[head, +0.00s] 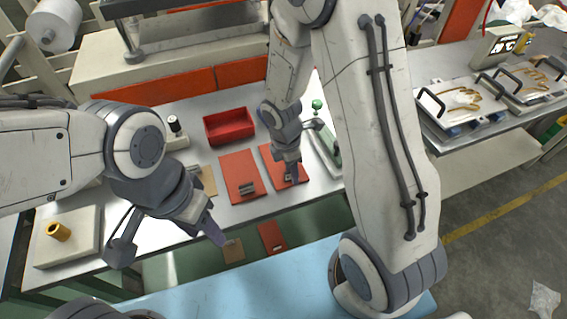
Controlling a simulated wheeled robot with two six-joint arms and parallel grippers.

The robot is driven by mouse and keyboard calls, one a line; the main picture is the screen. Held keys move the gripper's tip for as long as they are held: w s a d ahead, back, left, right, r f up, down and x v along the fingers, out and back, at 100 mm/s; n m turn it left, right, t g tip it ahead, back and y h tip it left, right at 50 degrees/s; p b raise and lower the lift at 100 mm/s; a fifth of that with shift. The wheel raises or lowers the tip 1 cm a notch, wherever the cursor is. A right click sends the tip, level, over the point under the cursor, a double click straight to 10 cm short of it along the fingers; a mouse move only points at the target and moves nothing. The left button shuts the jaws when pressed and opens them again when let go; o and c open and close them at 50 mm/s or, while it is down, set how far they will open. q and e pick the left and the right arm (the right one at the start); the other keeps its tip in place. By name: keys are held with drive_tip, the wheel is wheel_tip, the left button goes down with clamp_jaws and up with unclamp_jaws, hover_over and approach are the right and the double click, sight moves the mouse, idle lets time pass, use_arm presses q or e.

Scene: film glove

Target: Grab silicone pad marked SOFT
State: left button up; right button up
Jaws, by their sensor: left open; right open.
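Two flat orange-red pads lie side by side on the metal table, a left pad (238,168) and a right pad (268,154). Each carries a small block or label near its front edge; no lettering such as SOFT is readable. My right gripper (291,176) is open, pointing down over the front part of the right pad and partly hiding it. I cannot tell whether it touches the pad. My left gripper (214,232) is open and empty at the table's front edge, left of and nearer than the pads.
A red tray (229,126) stands behind the pads. A green-handled tool (327,145) lies to their right. A small red piece (272,237) and a brown piece (234,251) lie in front, below the table edge. A board with a yellow ring (58,231) is at left.

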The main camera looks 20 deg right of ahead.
drive_tip(key=shift+f, duration=0.15)
clamp_jaws()
idle(1.4)
